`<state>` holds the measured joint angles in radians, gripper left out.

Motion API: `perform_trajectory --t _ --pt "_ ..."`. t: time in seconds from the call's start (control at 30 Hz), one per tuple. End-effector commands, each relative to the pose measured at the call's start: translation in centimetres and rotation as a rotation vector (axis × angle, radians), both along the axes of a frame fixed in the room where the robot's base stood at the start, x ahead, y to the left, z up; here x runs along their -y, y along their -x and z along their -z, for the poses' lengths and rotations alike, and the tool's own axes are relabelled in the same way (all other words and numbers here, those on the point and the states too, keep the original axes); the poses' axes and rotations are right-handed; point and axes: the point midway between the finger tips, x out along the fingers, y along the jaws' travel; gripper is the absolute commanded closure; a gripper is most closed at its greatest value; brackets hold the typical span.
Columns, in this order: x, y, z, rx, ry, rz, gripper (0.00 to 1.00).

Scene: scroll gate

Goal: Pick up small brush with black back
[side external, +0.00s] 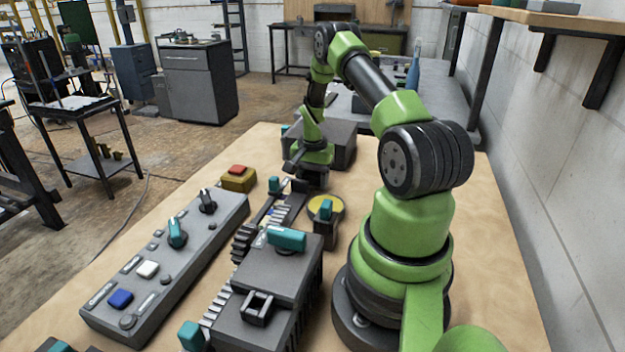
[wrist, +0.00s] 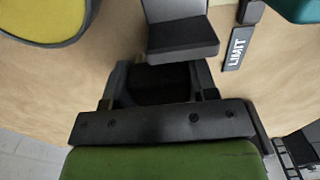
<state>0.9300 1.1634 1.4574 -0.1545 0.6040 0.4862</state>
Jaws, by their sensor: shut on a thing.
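My gripper (side external: 309,178) points down over the wooden table beyond the dark grey machine. In the wrist view its two dark fingers (wrist: 158,84) stand on either side of a dark block, which I take for the small brush with black back (wrist: 160,88). My gripper is shut on it. The fingers and the gripper's front bar hide much of it, and I cannot make out its bristles. In the side view the brush cannot be told apart from the dark fingers.
A grey-black block (wrist: 182,38) lies just ahead of the fingers, near a LIMIT label (wrist: 236,47). The machine with teal handles (side external: 286,239), a control panel (side external: 175,262) and a grey box (side external: 340,140) surround the spot.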

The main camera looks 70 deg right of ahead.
Motion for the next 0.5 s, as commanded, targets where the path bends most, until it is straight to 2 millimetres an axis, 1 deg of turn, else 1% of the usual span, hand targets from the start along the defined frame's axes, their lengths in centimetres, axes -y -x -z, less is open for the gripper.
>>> perform_trajectory --t 0.13,0.23,0.37,0.5 --pt "0.0 0.0 -0.2 0.001 0.001 0.000 0.70" --pt "0.1 -0.1 -1.2 0.002 0.003 0.000 0.70" --pt "0.1 -0.1 -3.7 0.004 0.004 0.001 0.70" --pt "0.1 -0.1 -6.7 0.004 0.005 0.000 0.70"
